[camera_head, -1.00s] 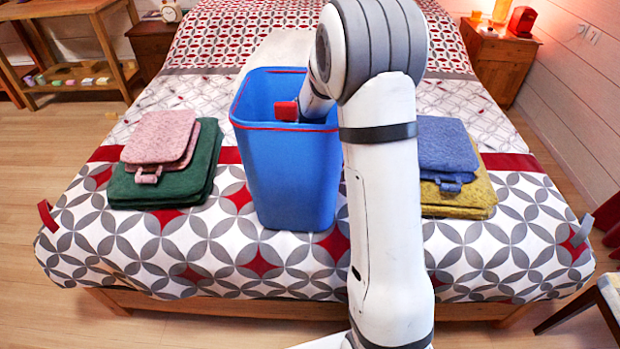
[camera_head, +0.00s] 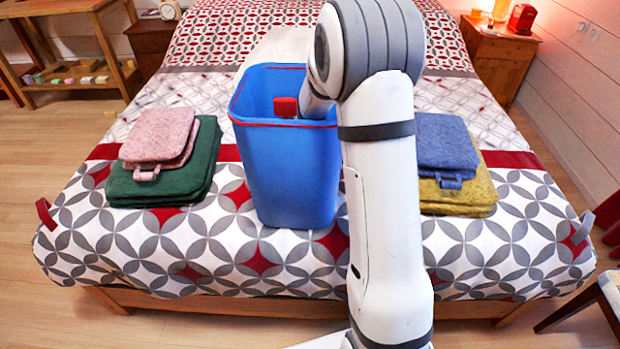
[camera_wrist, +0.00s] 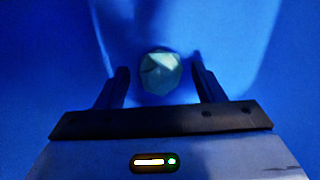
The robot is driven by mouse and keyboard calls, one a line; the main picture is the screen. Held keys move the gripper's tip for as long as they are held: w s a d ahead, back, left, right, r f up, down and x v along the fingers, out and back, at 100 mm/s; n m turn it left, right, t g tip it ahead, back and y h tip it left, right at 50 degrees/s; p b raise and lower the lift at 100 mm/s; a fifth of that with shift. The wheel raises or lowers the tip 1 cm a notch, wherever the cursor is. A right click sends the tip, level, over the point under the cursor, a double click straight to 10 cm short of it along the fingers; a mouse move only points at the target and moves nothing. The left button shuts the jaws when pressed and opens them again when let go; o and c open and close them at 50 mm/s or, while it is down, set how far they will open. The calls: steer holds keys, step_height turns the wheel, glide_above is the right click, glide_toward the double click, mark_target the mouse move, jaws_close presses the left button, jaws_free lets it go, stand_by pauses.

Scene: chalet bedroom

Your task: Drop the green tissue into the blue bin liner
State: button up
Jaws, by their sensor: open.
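The blue bin liner (camera_head: 285,175) stands upright on the bed, with a red line around its rim. My arm reaches over the rim, and a red part of it shows inside the opening in the head view. In the wrist view my gripper (camera_wrist: 160,80) is inside the blue walls (camera_wrist: 45,60), with its two fingers apart. A crumpled pale green tissue (camera_wrist: 160,73) shows between and just beyond the fingertips, with gaps on both sides. I cannot tell whether it lies on the bottom or is falling. The tissue is hidden in the head view.
Pink folded cloths (camera_head: 160,140) on green ones (camera_head: 170,185) lie left of the bin. Blue cloths (camera_head: 447,145) on yellow ones (camera_head: 458,192) lie to the right. A nightstand (camera_head: 500,60) stands at the back right, and a wooden shelf (camera_head: 75,70) at the back left.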

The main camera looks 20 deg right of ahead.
step_height(320, 180, up, 13)
steer(key=p, duration=0.3)
steer(key=shift+r+p, duration=0.15)
steer(key=shift+p, duration=0.2)
